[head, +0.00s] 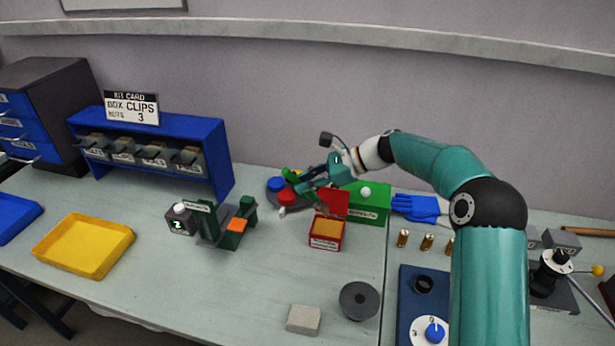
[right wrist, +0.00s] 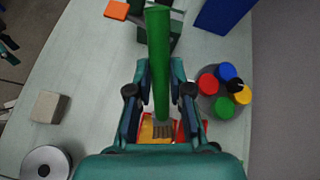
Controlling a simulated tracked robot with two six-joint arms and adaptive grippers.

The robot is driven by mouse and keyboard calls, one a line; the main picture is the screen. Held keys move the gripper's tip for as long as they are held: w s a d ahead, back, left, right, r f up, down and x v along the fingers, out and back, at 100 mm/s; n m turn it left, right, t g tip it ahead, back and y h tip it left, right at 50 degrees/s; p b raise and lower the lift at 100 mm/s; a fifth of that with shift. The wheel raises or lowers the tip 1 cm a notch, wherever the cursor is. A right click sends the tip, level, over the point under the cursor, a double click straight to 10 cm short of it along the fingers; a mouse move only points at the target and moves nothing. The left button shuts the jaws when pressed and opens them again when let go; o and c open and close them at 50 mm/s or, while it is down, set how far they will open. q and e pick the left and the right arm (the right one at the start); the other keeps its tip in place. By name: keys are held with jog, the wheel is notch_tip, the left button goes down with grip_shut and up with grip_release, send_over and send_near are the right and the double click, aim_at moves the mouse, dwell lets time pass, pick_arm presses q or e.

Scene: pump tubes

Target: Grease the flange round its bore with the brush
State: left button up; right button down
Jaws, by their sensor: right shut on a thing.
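My right gripper (head: 312,192) is shut on the green handle of the brush (right wrist: 158,60). In the right wrist view the brush's bristles (right wrist: 162,132) show over the orange grease (right wrist: 147,130) in the open red box; I cannot tell if they touch it. In the head view the red box (head: 325,244) stands mid-table with its lid up, below and right of the gripper. The flange (head: 360,300), a dark grey disc with a bore, lies flat nearer the front; it also shows in the right wrist view (right wrist: 33,163).
A grey block (head: 304,319) lies left of the flange. A round stand with coloured caps (right wrist: 225,92) is close to the gripper. A green box (head: 372,211) stands behind the red box. A blue panel (head: 408,303) is right of the flange.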

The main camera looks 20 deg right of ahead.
aim_at(310, 200)
jog(key=f+b, duration=0.1)
jog(key=d+f+b, duration=0.1)
jog(key=f+b, duration=0.1)
jog(key=shift+s+f, duration=0.2)
jog(key=shift+f, duration=0.1)
jog(key=shift+f+b, duration=0.95)
jog(key=shift+b, duration=0.1)
jog(key=shift+f, duration=0.25)
jog(key=shift+s+f, duration=0.1)
jog(key=shift+f, duration=0.05)
dwell(1.4)
notch_tip(310, 200, up, 7)
jog(key=p, duration=0.6)
jog(key=shift+p, duration=0.4)
dwell(0.3)
